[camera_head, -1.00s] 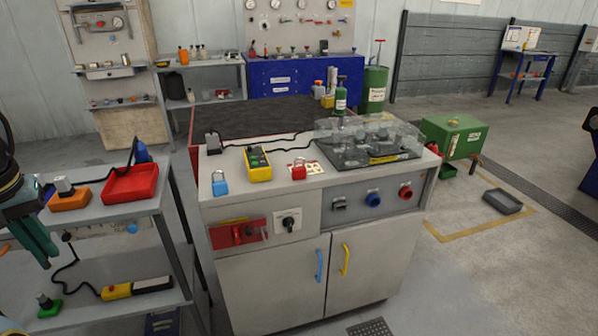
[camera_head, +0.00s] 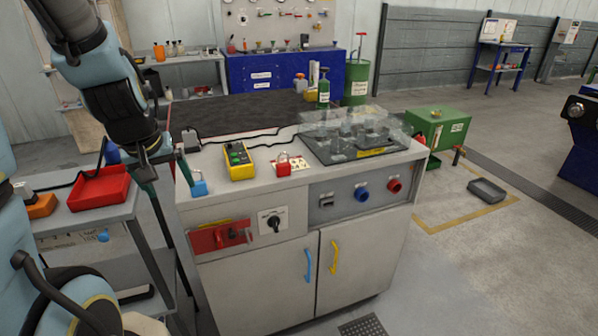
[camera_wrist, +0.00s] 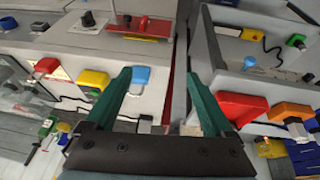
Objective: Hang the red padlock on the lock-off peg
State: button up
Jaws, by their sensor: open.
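The red padlock (camera_head: 284,165) stands on the cabinet top (camera_head: 222,205), on a small white card right of the yellow meter (camera_head: 238,161). It shows at the left of the wrist view (camera_wrist: 47,65). A red panel (camera_head: 220,236) with a red handle is on the cabinet's front at upper left; I cannot clearly pick out the lock-off peg there. A blue padlock (camera_head: 199,187) lies near the cabinet's front left corner. My gripper (camera_head: 172,193) is open and empty at the cabinet's left edge, beside the blue padlock and well left of the red one.
A clear cover (camera_head: 350,125) sits over fittings on the cabinet's right part. A black cable runs along the top's back. Floor at right is mostly open.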

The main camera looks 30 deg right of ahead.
jog(key=w+d+f+t+h+b, duration=0.1)
jog(key=w+d+f+t+b, duration=0.2)
jog(key=d, duration=0.8)
jog(key=t+b, duration=0.9)
send_near(284, 168)
jog(key=shift+y, duration=0.3)
jog(key=p+x, duration=0.1)
jog(key=x, duration=0.3)
jog(key=p+x, duration=0.1)
jog(key=x, duration=0.4)
jog(key=shift+w+d, duration=0.15)
jog(key=shift+d, duration=0.1)
jog(key=shift+f, duration=0.1)
grip_shut()
